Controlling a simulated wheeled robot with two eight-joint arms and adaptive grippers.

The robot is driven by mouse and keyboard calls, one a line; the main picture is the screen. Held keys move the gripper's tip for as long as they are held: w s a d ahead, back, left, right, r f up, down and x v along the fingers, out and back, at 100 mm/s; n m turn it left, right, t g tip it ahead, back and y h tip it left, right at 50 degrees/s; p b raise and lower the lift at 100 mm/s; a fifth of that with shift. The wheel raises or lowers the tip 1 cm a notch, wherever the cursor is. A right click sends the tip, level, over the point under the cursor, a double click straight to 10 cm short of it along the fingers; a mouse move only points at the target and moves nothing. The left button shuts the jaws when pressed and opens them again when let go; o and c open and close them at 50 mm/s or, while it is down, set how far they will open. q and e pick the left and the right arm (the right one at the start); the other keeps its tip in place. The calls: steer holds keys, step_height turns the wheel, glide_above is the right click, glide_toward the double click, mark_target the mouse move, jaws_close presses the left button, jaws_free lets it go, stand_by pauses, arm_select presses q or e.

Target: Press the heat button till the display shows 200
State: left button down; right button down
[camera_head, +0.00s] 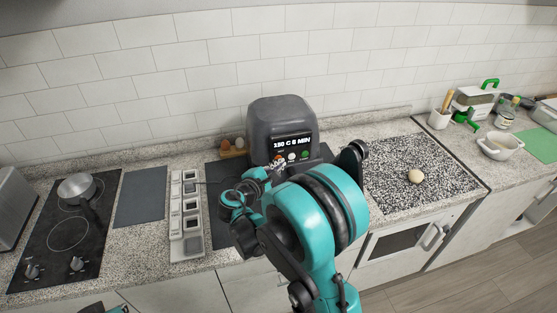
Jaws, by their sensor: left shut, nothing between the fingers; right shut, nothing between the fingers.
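The dark grey appliance (283,116) stands against the tiled wall at the middle. Its lit display (292,143) appears to read 150 C and a few minutes; the digits are small. Below it sit an orange-red button (279,157), a white button (291,156) and a green button (304,154). My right gripper (277,166) is shut and empty, its tip at or just below the orange-red button; I cannot tell whether it touches. My teal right arm hides the appliance's lower front. Only a sliver of my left arm shows at the bottom left edge; its gripper is not visible.
A hob (68,236) with a pot (76,187) is at left. A white bowl (499,146) is farther right.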

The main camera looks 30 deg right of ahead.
steer(key=shift+w+d, duration=0.1)
steer(key=shift+w, duration=0.15)
steer(key=shift+s, duration=0.15)
stand_by(0.4)
steer(key=shift+s+a, duration=0.2)
steer(key=shift+s, duration=0.5)
steer(key=shift+s, duration=0.1)
steer(key=s, duration=0.2)
steer(key=s+a, duration=0.1)
steer(key=s, duration=0.1)
steer(key=shift+s+a+b, duration=0.1)
steer(key=shift+s+b, duration=0.25)
steer(key=shift+b, duration=0.05)
stand_by(0.4)
